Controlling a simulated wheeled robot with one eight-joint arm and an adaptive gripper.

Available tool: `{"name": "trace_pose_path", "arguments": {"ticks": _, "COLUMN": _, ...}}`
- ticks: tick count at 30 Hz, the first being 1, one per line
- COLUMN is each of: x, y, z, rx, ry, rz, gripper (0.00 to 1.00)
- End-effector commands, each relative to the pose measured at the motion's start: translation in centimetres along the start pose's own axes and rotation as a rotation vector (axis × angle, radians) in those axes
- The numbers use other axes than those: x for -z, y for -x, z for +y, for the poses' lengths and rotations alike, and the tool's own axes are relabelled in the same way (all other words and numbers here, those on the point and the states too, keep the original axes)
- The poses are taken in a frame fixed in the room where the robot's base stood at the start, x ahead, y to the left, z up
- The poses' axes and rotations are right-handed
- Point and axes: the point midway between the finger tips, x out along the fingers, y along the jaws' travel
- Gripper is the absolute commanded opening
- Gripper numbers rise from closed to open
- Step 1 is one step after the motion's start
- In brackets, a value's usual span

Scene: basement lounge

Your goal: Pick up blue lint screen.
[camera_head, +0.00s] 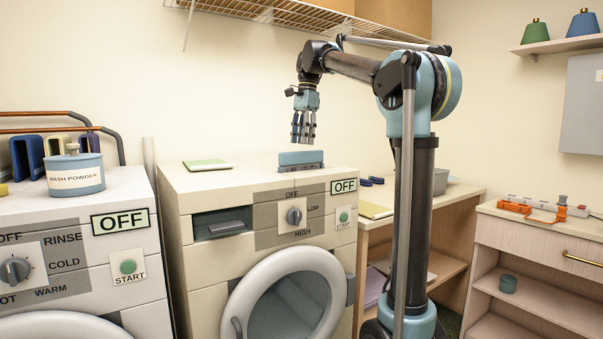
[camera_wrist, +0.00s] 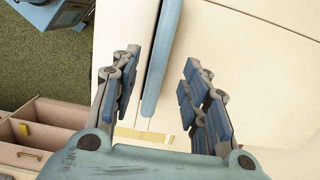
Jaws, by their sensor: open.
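The blue lint screen (camera_head: 301,160) stands upright near the back right of the dryer's (camera_head: 260,195) top, its lower part perhaps in a slot; I cannot tell. My gripper (camera_head: 303,140) is open and points down just above the screen. In the wrist view, the screen shows as a narrow blue bar (camera_wrist: 164,48) running between the two sets of fingers of my gripper (camera_wrist: 163,75). It lies nearer the left fingers, with no clear contact.
A green-covered booklet (camera_head: 207,165) lies at the dryer's back left. A washer (camera_head: 70,240) with a wash powder tin (camera_head: 75,173) stands left. A wooden desk (camera_head: 455,195) adjoins on the right, with small blue items (camera_head: 371,181). A wire shelf (camera_head: 290,14) hangs above.

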Motion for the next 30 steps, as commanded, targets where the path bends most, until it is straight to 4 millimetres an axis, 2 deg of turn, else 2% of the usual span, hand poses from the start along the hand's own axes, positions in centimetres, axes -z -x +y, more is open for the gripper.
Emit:
{"name": "trace_pose_path", "arguments": {"ticks": 7, "x": 0.1, "y": -1.4, "z": 0.0, "rx": 0.0, "ry": 0.0, "rz": 0.0, "gripper": 0.42}}
{"name": "trace_pose_path", "arguments": {"ticks": 18, "x": 0.4, "y": -5.7, "z": 0.0, "rx": 0.0, "ry": 0.001, "rz": 0.0, "gripper": 0.42}}
{"name": "trace_pose_path", "arguments": {"ticks": 26, "x": 0.4, "y": -6.0, "z": 0.0, "rx": 0.0, "ry": 0.0, "rz": 0.0, "gripper": 0.42}}
{"name": "trace_pose_path", "arguments": {"ticks": 27, "x": 0.4, "y": -6.0, "z": 0.0, "rx": 0.0, "ry": 0.0, "rz": 0.0, "gripper": 0.39}}
{"name": "trace_pose_path", "arguments": {"ticks": 30, "x": 0.4, "y": -5.9, "z": 0.0, "rx": 0.0, "ry": 0.0, "rz": 0.0, "gripper": 0.17}}
